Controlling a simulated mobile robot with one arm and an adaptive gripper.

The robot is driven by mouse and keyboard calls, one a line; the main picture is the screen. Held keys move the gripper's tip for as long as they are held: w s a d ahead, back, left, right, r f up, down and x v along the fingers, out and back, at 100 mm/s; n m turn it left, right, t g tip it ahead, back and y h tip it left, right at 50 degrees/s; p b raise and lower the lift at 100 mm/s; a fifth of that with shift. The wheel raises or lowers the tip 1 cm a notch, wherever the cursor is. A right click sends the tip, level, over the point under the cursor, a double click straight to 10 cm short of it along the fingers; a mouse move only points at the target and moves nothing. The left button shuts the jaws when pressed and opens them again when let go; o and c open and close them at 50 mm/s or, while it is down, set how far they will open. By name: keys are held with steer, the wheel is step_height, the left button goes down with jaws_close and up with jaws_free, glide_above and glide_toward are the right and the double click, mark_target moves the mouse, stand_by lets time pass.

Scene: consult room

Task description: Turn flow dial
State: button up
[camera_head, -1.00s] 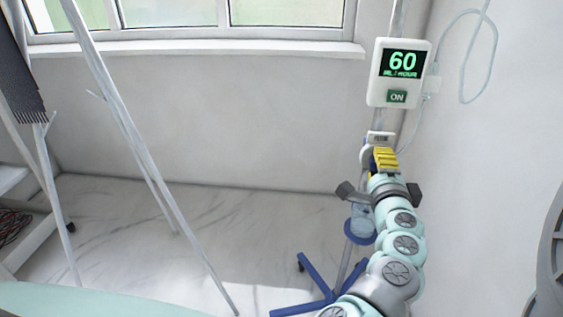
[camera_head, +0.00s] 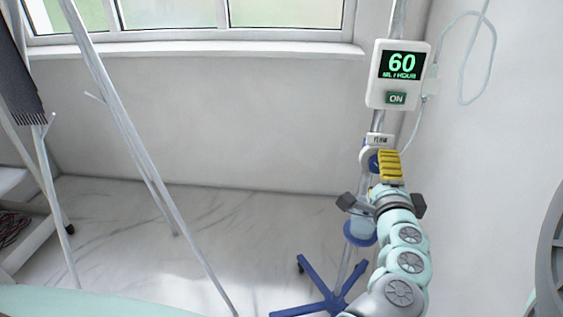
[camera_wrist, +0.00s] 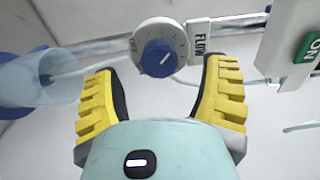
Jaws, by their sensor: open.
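The flow dial (camera_wrist: 159,57) is a blue knob with a white pointer line on a white round face with tick marks. A label (camera_wrist: 200,38) reading FLOW sits beside it. In the wrist view the dial lies ahead of my gripper (camera_wrist: 163,88), between and just beyond the yellow padded fingers, which are apart and not touching it. In the head view my gripper (camera_head: 389,166) is right in front of the dial (camera_head: 371,161), which is partly hidden by it. The label also shows there (camera_head: 380,140).
A white pump box (camera_head: 399,73) showing 60 and a green ON button hangs above on the pole. A blue-rimmed clear cup (camera_head: 360,233) is below the dial. The stand's blue base (camera_head: 325,295) is on the floor. Tubing (camera_head: 494,50) hangs by the right wall.

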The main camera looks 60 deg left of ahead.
steer(key=shift+v, duration=2.55)
